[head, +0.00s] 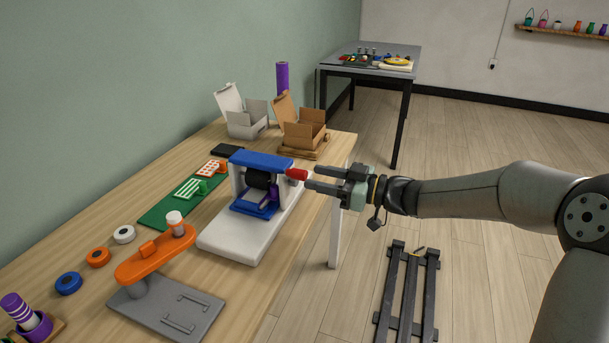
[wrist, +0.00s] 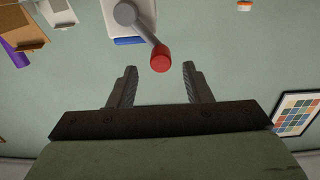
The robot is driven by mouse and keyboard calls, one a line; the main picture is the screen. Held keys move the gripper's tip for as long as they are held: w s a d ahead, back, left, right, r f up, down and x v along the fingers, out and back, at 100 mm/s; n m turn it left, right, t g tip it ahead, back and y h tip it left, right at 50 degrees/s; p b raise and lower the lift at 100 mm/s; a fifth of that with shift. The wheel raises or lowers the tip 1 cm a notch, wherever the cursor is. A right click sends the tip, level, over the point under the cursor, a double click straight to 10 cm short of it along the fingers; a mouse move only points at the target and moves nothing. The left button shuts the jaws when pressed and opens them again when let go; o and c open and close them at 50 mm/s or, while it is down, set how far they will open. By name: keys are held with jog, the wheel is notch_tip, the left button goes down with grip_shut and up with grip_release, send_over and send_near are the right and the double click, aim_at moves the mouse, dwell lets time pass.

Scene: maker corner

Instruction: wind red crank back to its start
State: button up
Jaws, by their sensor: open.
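The press with the red crank stands on the wooden table, with a white base (head: 226,240), a blue top bar (head: 261,160) and a dark roller between its uprights. The crank's red knob (head: 297,174) points toward my gripper (head: 312,178) in the head view. In the wrist view the red knob (wrist: 161,58) sits on the end of a grey crank arm (wrist: 145,30), at the mouth of the open jaws (wrist: 159,86). My gripper is open, with a finger on either side of the knob's line and a gap to each. The crank arm is mostly hidden in the head view.
An orange stamp press (head: 150,262) on a grey plate stands at the table's front. Open boxes (head: 303,132) stand at the far end. A black slatted rack (head: 407,295) lies on the floor below my arm.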

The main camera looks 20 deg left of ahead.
jog(key=s+d, duration=0.1)
jog(key=d, duration=1.1)
jog(key=shift+s+d, duration=0.15)
jog(key=shift+d, duration=0.05)
